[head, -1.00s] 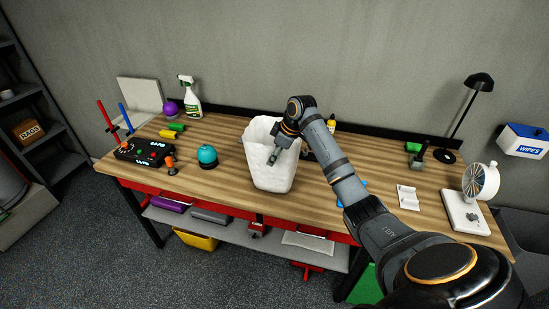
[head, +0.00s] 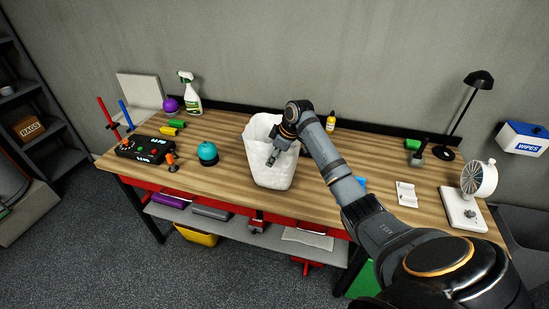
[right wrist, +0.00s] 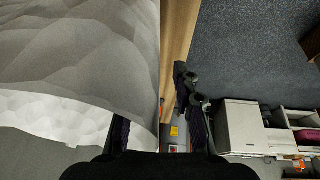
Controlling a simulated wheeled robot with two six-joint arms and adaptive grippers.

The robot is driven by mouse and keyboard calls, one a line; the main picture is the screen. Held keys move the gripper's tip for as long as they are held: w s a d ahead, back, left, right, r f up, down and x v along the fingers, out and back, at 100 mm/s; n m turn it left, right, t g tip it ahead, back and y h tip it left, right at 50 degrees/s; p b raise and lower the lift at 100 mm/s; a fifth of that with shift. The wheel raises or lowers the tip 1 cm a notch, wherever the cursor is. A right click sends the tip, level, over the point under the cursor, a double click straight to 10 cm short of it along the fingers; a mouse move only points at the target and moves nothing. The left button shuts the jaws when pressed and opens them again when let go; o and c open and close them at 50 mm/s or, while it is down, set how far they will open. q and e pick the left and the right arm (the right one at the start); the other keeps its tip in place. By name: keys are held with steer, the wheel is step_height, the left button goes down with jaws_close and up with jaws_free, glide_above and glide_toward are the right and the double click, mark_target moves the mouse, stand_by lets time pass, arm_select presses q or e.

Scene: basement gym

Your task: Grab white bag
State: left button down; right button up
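The white bag (head: 266,178) stands upright and open-topped on the workbench, near the middle of the head view. It also fills the left of the right wrist view (right wrist: 75,55), very close to the camera. My right gripper (head: 271,160) is at the bag's upper part, over its right side in the head view. In the right wrist view my right gripper (right wrist: 158,115) has its fingers spread. The right finger is clear of the bag, while most of the left finger is hidden by the bag's wall. Firm contact cannot be told. My left gripper is out of view.
The wooden workbench (head: 225,188) has free room left and right of the bag. A teal round object (head: 208,152) and a black control box (head: 142,149) are to the left. A spray bottle (head: 190,95) stands behind. A lamp (head: 478,82) and a small fan (head: 478,178) are at right.

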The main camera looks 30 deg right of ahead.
jaws_close()
stand_by(0.4)
